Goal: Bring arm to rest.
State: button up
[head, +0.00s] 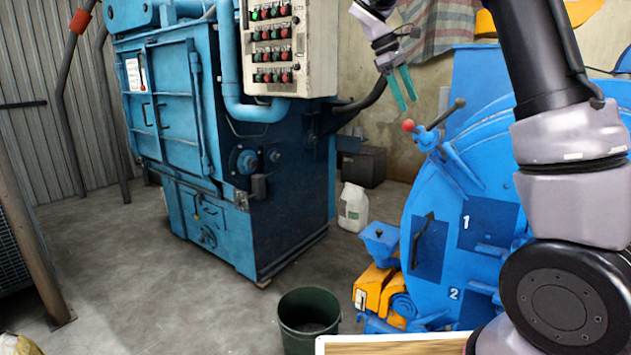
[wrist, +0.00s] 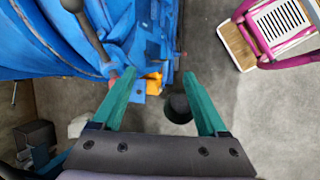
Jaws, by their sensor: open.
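My gripper (head: 403,87) is in the upper right of the head view, with two green fingers pointing down. In the wrist view my gripper (wrist: 162,90) shows its fingers spread apart, with nothing between them. It hangs in the air near a lever with a red ball (head: 408,125) on the blue drum machine (head: 483,225). In the wrist view the blue machine (wrist: 50,35) fills the upper left, and a dark lever (wrist: 88,28) reaches close to the left finger.
A large blue machine with a control panel (head: 290,45) stands at the left. A dark green bucket (head: 308,312) and a white jug (head: 353,208) are on the floor. A pink-framed object (wrist: 275,32) lies upper right in the wrist view. Open floor (head: 170,290) is at lower left.

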jog(key=s+d+r+m+t+y, duration=0.1)
jog(key=s+d+m+y, duration=0.15)
jog(key=s, duration=0.55)
jog(key=s+d+r+m+t+y, duration=0.1)
jog(key=s+m+t+y, duration=0.2)
jog(key=s, duration=0.4)
jog(key=s+a+f+m+t+y, duration=0.2)
jog(key=s+m, duration=0.6)
jog(key=s, duration=0.6)
jog(key=shift+a+f+t, duration=0.15)
jog(key=shift+f+t, duration=0.45)
jog(key=shift+f, duration=0.05)
jog(key=shift+s+m, duration=0.1)
jog(key=shift+m, duration=0.15)
